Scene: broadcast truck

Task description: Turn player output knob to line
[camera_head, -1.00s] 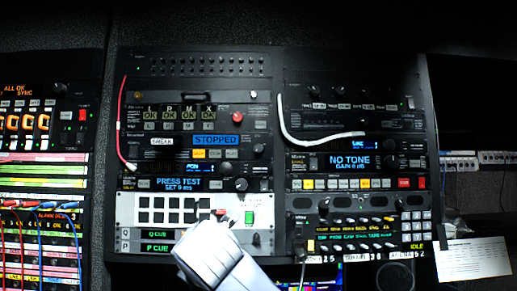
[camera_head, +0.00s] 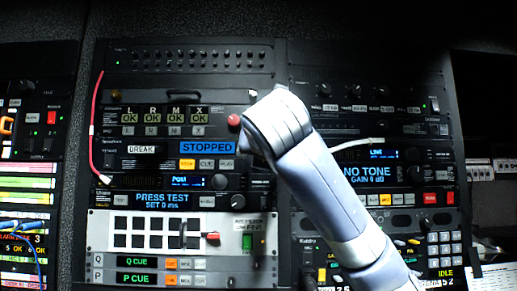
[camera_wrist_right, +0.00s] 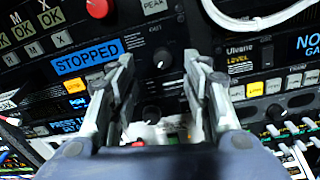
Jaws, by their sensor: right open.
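The player unit carries a lit blue STOPPED display (camera_head: 208,147), which also shows in the wrist view (camera_wrist_right: 87,57). A black round output knob (camera_wrist_right: 162,58) sits to the right of that display in the wrist view, with a small label above it that I cannot read fully. In the head view my right arm covers this knob. My right gripper (camera_wrist_right: 158,72) is open and empty, its fingers pointing at the panel. The knob appears between the fingertips; I cannot tell the remaining gap. My left gripper is out of view.
A red button (camera_head: 234,119) is beside my right arm. A white cable (camera_wrist_right: 255,20) loops across the upper right of the wrist view. A red cable (camera_head: 93,125) hangs at left. Another black knob (camera_wrist_right: 150,113) lies below the output knob. A PRESS TEST display (camera_head: 162,201) sits lower.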

